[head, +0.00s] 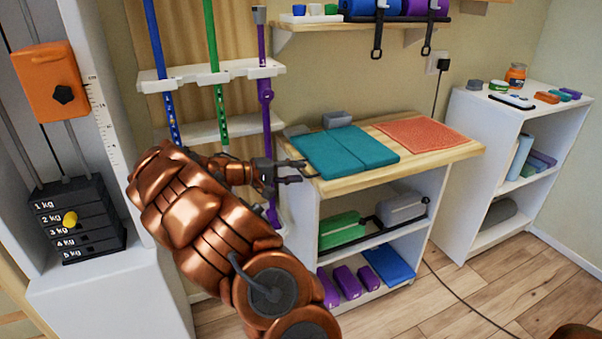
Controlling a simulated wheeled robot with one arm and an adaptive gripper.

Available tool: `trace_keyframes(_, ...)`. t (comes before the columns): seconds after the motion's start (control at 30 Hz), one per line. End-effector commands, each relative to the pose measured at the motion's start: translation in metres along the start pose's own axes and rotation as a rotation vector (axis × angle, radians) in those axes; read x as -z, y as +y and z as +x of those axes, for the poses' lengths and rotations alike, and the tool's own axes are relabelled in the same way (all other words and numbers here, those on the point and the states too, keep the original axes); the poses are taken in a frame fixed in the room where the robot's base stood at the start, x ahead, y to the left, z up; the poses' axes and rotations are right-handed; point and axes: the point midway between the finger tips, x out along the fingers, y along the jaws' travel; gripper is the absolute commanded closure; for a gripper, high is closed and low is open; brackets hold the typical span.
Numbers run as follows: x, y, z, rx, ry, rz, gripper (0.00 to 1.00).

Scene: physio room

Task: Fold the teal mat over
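The teal mat (345,150) lies on the light wooden top of the bench (440,160). A crease or seam splits it into two panels side by side, and both look flat. My gripper (303,171) is at the left front end of the bench top, close to the mat's near left corner. Its two dark fingers point right and stand apart with nothing seen between them. I cannot tell whether a finger touches the mat or the bench edge.
A coral textured mat (420,134) lies right of the teal mat. A grey block (337,119) stands behind it. Upright blue, green and purple bars (264,90) stand in a rack close behind my arm. A white shelf unit (500,130) stands to the right. Floor is open in front.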

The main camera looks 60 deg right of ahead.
Motion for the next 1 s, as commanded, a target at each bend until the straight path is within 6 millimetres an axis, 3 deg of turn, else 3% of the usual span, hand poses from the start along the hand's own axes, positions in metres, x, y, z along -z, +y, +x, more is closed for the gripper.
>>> trace_keyframes(0.2, -0.001, 0.000, 0.018, 0.000, -0.002, 0.000, 0.66)
trace_keyframes(0.53, 0.000, 0.000, 0.020, 0.000, 0.001, 0.001, 0.67)
trace_keyframes(0.83, 0.000, 0.000, 0.020, 0.000, 0.001, 0.000, 0.98)
trace_keyframes(1.0, 0.000, 0.000, 0.020, 0.000, 0.001, 0.001, 1.00)
